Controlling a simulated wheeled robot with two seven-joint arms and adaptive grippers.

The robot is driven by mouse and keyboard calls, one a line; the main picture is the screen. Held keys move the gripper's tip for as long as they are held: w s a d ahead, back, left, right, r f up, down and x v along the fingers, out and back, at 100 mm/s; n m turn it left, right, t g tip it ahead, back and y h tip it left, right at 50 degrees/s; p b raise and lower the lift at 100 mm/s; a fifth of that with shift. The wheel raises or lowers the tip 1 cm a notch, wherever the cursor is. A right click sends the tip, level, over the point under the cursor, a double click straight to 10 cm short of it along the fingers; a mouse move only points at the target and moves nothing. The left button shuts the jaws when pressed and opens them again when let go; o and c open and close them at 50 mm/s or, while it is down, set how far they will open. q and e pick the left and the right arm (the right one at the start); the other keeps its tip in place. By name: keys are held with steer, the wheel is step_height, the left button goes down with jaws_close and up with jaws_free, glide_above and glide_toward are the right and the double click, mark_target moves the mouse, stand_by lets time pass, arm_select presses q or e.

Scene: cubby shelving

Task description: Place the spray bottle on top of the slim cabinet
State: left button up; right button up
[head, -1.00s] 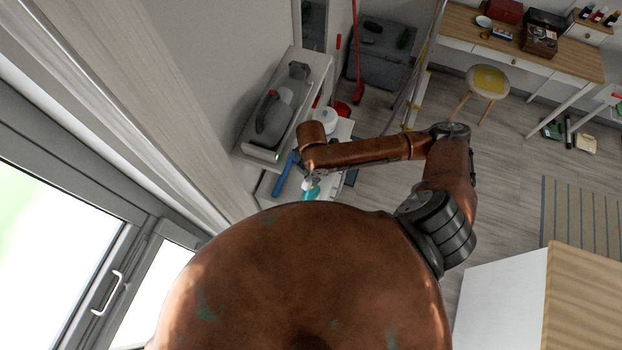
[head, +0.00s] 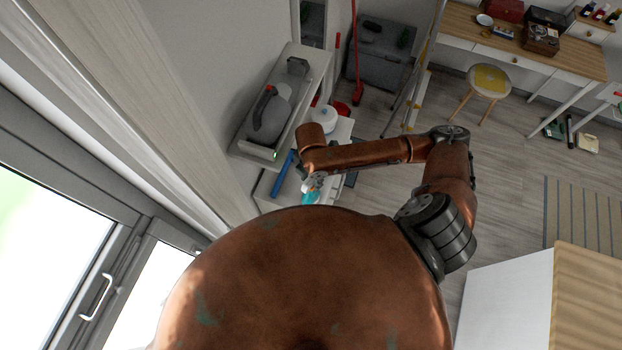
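A small teal and white item (head: 311,198), likely the spray bottle, shows just above my large copper body part, which may hide its lower end. My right gripper (head: 314,183) points down at its top, beneath the end of my copper arm. The gripper is small and partly covered, so I cannot tell whether its fingers are closed on the item. A narrow pale cabinet (head: 318,62) stands against the wall, up and left of the gripper, with a grey machine (head: 268,117) on its top. I cannot tell for sure that it is the slim cabinet. My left gripper is out of view.
A white surface (head: 338,133) beside the narrow cabinet holds a white round pot (head: 323,118). A blue bar (head: 283,174) lies near the gripper. A ladder (head: 412,85), stool (head: 489,82) and desk (head: 455,22) stand behind. A white cabinet (head: 505,300) is at lower right. Floor between is open.

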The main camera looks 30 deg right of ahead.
steer(key=shift+r, duration=0.1)
step_height(320, 180, up, 12)
steer(key=b, duration=0.1)
stand_by(0.5)
